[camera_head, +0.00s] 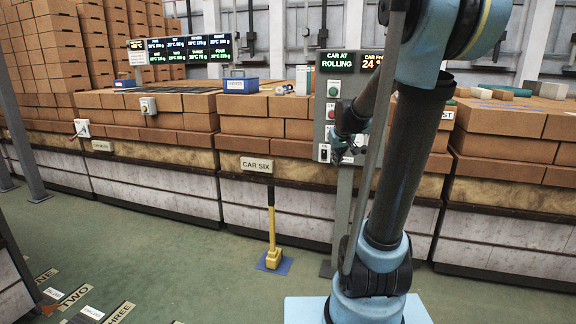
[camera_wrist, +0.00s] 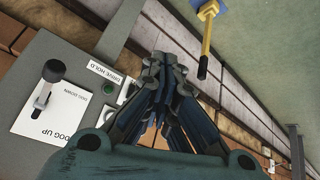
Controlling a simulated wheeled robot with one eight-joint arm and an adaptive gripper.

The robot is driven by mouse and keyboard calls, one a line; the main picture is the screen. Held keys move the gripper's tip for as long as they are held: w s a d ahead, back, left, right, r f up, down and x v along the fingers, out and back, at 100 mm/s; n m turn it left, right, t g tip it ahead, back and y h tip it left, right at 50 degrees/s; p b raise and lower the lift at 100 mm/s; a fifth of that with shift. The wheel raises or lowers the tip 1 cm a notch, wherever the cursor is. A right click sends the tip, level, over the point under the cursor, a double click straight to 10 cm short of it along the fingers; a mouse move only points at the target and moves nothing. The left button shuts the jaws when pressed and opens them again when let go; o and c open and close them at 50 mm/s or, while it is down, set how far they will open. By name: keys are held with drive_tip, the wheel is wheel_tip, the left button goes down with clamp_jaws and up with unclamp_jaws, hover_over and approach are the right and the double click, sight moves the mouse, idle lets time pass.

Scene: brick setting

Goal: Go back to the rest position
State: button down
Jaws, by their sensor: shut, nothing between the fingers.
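My gripper (camera_head: 337,156) is in front of the lower part of a grey control post (camera_head: 321,112), partly hidden behind my own arm. In the wrist view my gripper (camera_wrist: 163,62) has its fingers together, with nothing between them. The post's panel shows at the left of the wrist view, with a black-knobbed lever (camera_wrist: 53,72) on a white plate marked "DOG UP". A label (camera_wrist: 109,73) reading "DRIVE HOLD" and a green button (camera_wrist: 106,88) are beside the fingers. I cannot tell how far the fingers are from the panel.
A yellow-handled tool (camera_head: 271,225) stands upright on a blue pad on the green floor. Cars (camera_head: 178,192) stacked with bricks line the back. A sign reads "CAR SIX" (camera_head: 256,165). A blue box (camera_head: 240,86) sits on the bricks. Open floor (camera_head: 170,250) lies at the front left.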

drive_tip(key=s+f+g, duration=0.1)
drive_tip(key=s+f, duration=0.3)
drive_tip(key=s, duration=0.7)
drive_tip(key=s+f+m+g, duration=0.1)
drive_tip(key=s+f, duration=0.3)
drive_tip(key=s, duration=0.7)
drive_tip(key=s+f+m+g, duration=0.1)
drive_tip(key=s+f, duration=0.3)
drive_tip(key=s, duration=0.7)
drive_tip(key=shift+s+f+g, duration=0.35)
drive_tip(key=shift+f+g, duration=0.05)
drive_tip(key=shift+g, duration=0.4)
drive_tip(key=shift+a, duration=0.1)
drive_tip(key=shift+w+f, duration=0.2)
drive_tip(key=shift+w, duration=0.3)
idle(0.4)
